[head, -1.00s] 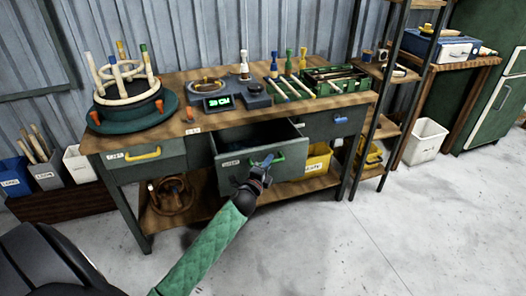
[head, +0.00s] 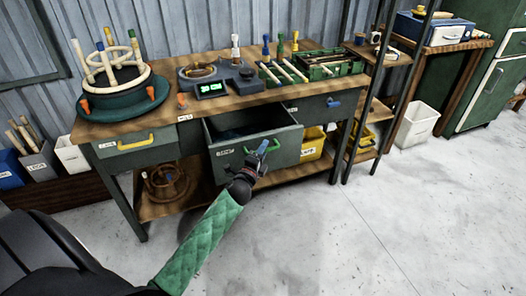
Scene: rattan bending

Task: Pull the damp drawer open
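The grey damp drawer (head: 236,158) stands pulled out in the middle of the workbench, and its dark inside shows from above. Its front bears a small white label, too small to read, and a green handle (head: 274,146). My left gripper (head: 262,149) is at the middle of this handle, with a blue part showing at its tip. It covers part of the handle; whether its fingers are closed around it is too small to tell. My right gripper is not in view.
The workbench (head: 160,121) carries a round bending form (head: 113,95), a dial device with a green display (head: 211,89) and a green tray (head: 328,66). A yellow-handled drawer (head: 134,146) is shut at left. A yellow bin (head: 313,143) stands below right. The floor in front is clear.

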